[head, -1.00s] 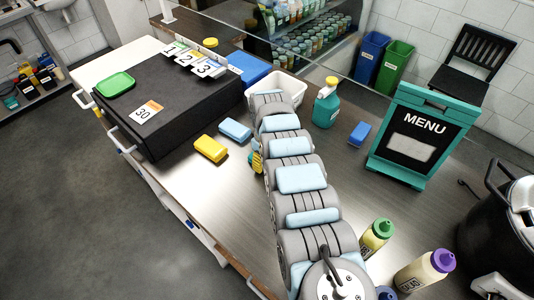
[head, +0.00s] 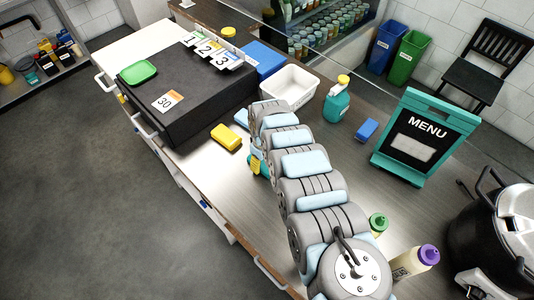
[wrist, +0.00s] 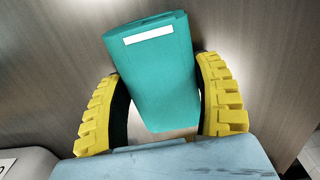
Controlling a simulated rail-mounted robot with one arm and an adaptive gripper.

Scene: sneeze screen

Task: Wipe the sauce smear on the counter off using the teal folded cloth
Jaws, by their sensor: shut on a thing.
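The teal folded cloth (wrist: 152,70), with a white label strip, is between the yellow fingers of my gripper (wrist: 165,105) in the wrist view. My gripper is shut on it. In the head view my gripper (head: 255,165) is mostly hidden behind my arm, above or at the steel counter (head: 225,172), near its front side. I cannot tell whether the cloth touches the counter. The sauce smear does not show in either view; my arm covers part of the counter.
Bottles (head: 414,262) and a pot (head: 500,230) are at right.

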